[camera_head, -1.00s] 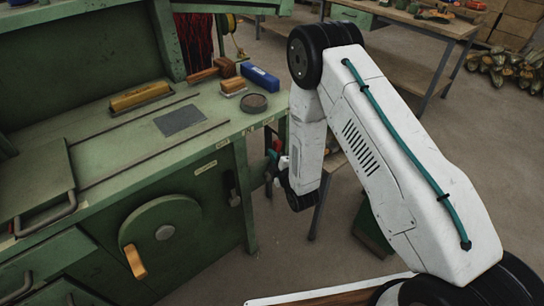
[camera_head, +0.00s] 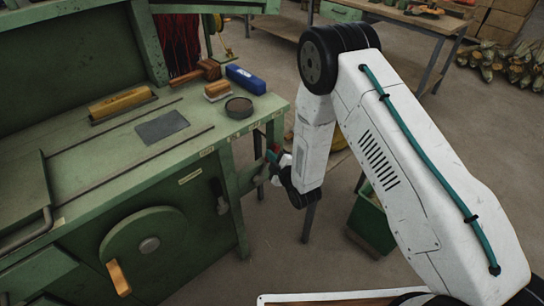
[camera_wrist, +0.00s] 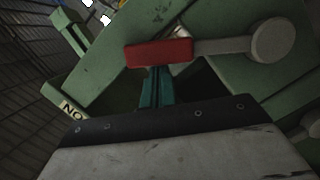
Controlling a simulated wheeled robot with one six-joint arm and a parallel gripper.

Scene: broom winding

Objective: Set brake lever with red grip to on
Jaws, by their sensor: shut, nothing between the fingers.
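The brake lever shows in the wrist view as a grey arm running from a round pivot to a red grip (camera_wrist: 158,53). My gripper (camera_wrist: 157,82) has its teal fingers closed together, just below the red grip in that picture. They look very close to it or touching; contact cannot be told. Nothing is between the fingers. In the head view the red grip (camera_head: 272,156) is small, at the right end of the green bench, beside my gripper (camera_head: 281,160). A white label (camera_wrist: 72,109) with the letters O and N, upside down, sits at the lower left of the wrist view.
The green bench (camera_head: 110,165) fills the left, with a round wheel cover (camera_head: 150,245) and wooden handle on its front. A blue block (camera_head: 245,78), brushes and a round dark dish (camera_head: 239,107) lie on top. A green bin (camera_head: 372,222) stands on the floor behind my arm.

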